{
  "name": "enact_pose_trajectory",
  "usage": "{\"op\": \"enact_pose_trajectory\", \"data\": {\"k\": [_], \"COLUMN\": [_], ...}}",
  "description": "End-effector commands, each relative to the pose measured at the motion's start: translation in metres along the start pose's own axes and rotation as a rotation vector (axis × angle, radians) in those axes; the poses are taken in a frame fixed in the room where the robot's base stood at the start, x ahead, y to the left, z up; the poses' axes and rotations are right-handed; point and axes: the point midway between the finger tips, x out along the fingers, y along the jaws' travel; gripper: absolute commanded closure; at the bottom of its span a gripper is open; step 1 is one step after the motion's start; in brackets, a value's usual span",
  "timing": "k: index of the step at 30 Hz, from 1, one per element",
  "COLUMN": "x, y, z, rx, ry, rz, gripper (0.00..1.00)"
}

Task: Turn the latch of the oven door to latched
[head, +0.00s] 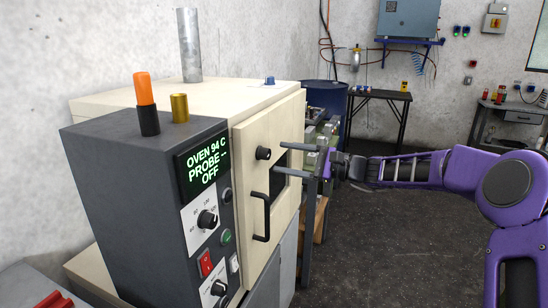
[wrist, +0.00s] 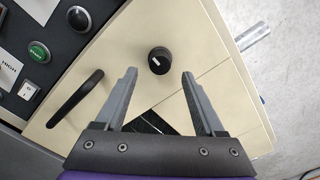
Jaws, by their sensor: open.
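The oven door (head: 284,120) is a cream panel with a dark window and looks closed. Its latch is a round black knob (head: 263,153) near the top left of the door; in the wrist view the knob (wrist: 159,60) shows a short white mark on its face. A black bar handle (head: 262,217) sits below it and also shows in the wrist view (wrist: 75,98). My gripper (head: 283,159) is open and empty in front of the door. In the wrist view its fingertips (wrist: 159,72) lie on either side of the knob; contact cannot be told.
A dark control panel (head: 200,200) left of the door reads oven 94 C, probe --, off, with dials and switches. An orange lamp (head: 145,88) and a brass cylinder (head: 180,107) stand on top. A blue drum (head: 326,97) and a black table (head: 380,97) are behind. The floor at right is clear.

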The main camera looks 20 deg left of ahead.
Motion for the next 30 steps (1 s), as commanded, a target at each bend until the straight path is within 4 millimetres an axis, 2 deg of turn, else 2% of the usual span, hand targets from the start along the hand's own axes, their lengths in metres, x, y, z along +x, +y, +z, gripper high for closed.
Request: {"op": "enact_pose_trajectory", "data": {"k": [1, 9, 15, 21, 30], "x": [-0.015, -0.081, -0.115, -0.129, -0.13], "y": [0.0, 0.0, 0.0, 0.0, 0.0], "z": [-0.001, -0.001, 0.0, 0.0, 0.0], "rx": [0.0, 0.001, 0.0, 0.001, 0.001], "ry": [0.005, 0.003, 0.002, 0.001, 0.001], "rz": [-0.003, -0.003, -0.002, -0.001, 0.0], "gripper": [0.29, 0.29, 0.29, 0.29, 0.29]}}
